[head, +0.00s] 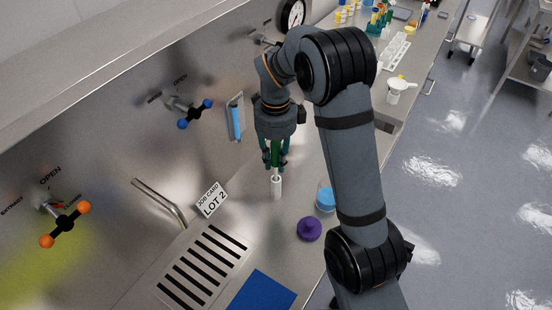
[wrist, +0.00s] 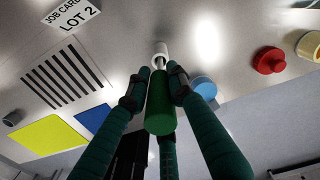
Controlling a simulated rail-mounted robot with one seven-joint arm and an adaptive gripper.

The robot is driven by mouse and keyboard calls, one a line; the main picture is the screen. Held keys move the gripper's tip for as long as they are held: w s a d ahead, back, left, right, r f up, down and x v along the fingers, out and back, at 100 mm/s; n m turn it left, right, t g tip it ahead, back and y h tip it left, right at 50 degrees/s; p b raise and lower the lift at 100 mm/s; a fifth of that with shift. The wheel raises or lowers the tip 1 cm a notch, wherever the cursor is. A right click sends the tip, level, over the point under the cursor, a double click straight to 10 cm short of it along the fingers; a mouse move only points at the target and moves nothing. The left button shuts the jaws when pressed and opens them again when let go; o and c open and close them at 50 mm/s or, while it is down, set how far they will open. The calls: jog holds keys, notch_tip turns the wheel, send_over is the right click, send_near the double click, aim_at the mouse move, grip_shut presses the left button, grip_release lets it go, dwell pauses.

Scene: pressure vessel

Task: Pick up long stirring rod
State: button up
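The long stirring rod shows as a green cylinder (wrist: 158,112) between my fingers in the wrist view, and as a green strip (head: 275,153) in the head view. Below it, a small upright white cylinder (head: 276,187) stands on the steel worktop; it also shows past the green end in the wrist view (wrist: 160,56). I cannot tell whether the white part is a holder or belongs to the rod. My gripper (head: 275,163) points down over it. In the wrist view, its dark fingertips (wrist: 160,78) close in against the sides of the green cylinder.
A blue round item (head: 326,195) and a purple knob-like item (head: 309,230) stand close by on the right. A job card (head: 210,199), a slotted grille (head: 203,265) and a blue mat (head: 260,292) lie nearer. Valve handles (head: 195,113) project from the steel wall.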

grip_shut()
